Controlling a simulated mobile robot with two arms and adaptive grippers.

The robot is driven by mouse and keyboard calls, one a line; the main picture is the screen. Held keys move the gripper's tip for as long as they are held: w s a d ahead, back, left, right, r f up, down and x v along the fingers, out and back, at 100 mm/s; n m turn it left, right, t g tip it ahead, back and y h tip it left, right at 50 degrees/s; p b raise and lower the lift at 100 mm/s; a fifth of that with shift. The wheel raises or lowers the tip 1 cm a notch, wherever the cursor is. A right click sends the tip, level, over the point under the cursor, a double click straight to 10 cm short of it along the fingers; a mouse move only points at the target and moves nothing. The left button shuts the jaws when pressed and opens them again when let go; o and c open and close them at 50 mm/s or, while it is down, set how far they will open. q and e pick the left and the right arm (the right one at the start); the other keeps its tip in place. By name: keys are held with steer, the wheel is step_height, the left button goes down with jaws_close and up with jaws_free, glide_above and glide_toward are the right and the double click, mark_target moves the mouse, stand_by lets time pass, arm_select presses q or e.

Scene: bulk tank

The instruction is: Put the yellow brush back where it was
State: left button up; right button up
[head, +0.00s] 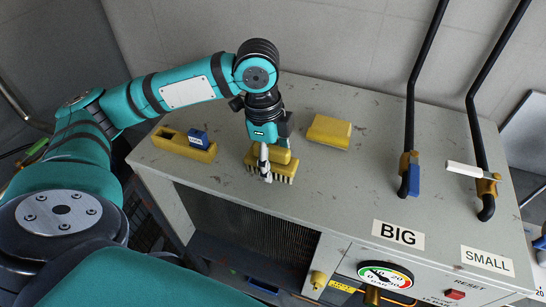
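The yellow brush (285,169) is on the grey top of the tank cabinet, bristles down, near the front edge. My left gripper (266,168) points down right at it, with a grey finger in front of the brush's yellow body. The other finger is hidden, so I cannot tell whether the gripper is closed on the brush. I also cannot tell whether the bristles touch the surface. My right gripper is not in view.
A long yellow holder (178,146) with a blue block (198,139) stands left. A yellow block (328,131) lies to the right. Two black pipes with a blue-handled valve (413,180) and a white-handled valve (465,169) rise at right. A gauge (385,276) is on the front.

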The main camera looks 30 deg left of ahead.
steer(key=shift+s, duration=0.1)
arm_select(q)
steer(key=r, duration=0.4)
steer(key=a+r, duration=0.1)
steer(key=r, duration=0.7)
steer(key=shift+s+a, duration=0.15)
steer(key=shift+s, duration=0.05)
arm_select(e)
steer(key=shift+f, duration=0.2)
arm_select(q)
steer(key=shift+a, duration=0.1)
stand_by(0.5)
